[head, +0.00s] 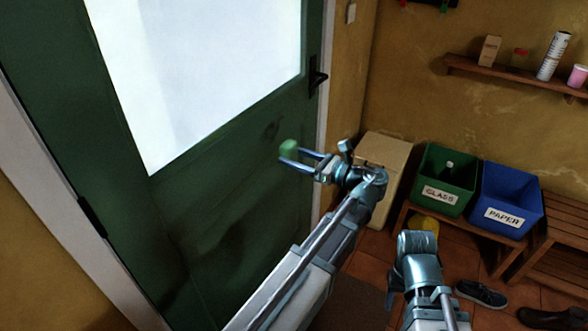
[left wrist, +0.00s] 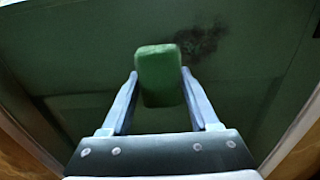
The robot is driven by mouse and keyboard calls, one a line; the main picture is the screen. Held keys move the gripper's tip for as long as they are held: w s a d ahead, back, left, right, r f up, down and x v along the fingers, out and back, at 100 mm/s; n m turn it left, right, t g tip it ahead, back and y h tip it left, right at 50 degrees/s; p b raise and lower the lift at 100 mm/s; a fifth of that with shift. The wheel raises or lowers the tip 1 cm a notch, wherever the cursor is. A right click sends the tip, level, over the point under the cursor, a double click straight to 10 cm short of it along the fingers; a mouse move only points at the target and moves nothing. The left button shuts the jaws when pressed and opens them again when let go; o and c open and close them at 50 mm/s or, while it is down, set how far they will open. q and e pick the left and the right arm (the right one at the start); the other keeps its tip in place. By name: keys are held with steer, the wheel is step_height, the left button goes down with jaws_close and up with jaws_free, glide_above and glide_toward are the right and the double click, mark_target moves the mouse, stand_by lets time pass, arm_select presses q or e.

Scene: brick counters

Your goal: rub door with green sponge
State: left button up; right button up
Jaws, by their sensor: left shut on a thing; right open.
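The green door (head: 235,200) with a pale window fills the left and middle of the head view. A dark smudge (head: 270,131) marks its surface below the window; the smudge also shows in the left wrist view (left wrist: 200,42), just right of the sponge's top. My left gripper (head: 296,155) is shut on the green sponge (head: 288,149), which sticks out past the fingertips toward the door. In the left wrist view the sponge (left wrist: 160,75) is between both fingers. I cannot tell whether it touches the door. My right gripper (head: 394,299) is low, away from the door, open and partly hidden.
A black door handle (head: 317,77) is at the door's right edge. Shoes (head: 481,294) lie on the tiled floor. A wall shelf (head: 500,74) holds small items.

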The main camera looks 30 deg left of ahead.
mark_target(272, 132)
arm_select(q)
steer(key=shift+a, duration=0.2)
steer(key=shift+w+a, duration=0.2)
steer(key=shift+a, duration=2.65)
steer(key=shift+w+a, duration=0.1)
steer(key=shift+a, duration=0.95)
steer(key=shift+w+d, duration=0.15)
steer(key=shift+w, duration=0.75)
steer(key=shift+w+d, duration=0.1)
steer(key=shift+w, duration=0.75)
steer(key=shift+w, duration=1.7)
